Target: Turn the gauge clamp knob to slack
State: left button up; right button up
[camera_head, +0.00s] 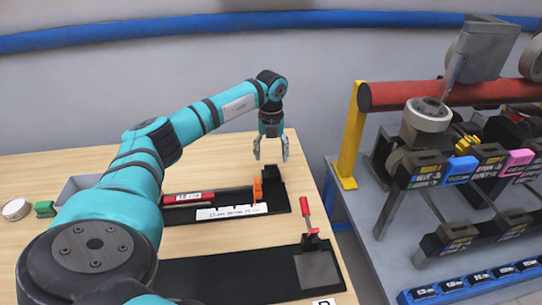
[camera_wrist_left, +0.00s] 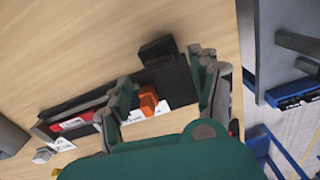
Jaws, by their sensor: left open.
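The gauge is a long black base (camera_head: 278,203) on the wooden table, with a black end block (camera_head: 272,174), an orange upright piece (camera_head: 257,190), a red labelled bar (camera_head: 188,198) and a white scale strip (camera_head: 231,211). My left gripper (camera_head: 271,152) is open and empty above the end block, pointing down. In the left wrist view the orange piece (camera_wrist_left: 148,101) shows between the open fingers. A grey faceted knob-like part (camera_wrist_left: 43,155) lies near the base's other end there; I cannot tell whether it is the clamp knob. My arm hides part of the gauge in the head view.
A red-handled toggle clamp (camera_head: 305,215) stands at a dark board with a grey plate (camera_head: 318,271). A grey tray (camera_head: 80,188), green block (camera_head: 45,208) and round white item (camera_head: 16,209) sit left. A rack with a red roller (camera_head: 400,95) stands right.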

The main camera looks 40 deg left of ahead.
aim_at(271, 165)
pick_arm(q)
notch_tip(271, 165, up, 8)
jog(key=shift+f, duration=0.15)
dwell(0.6)
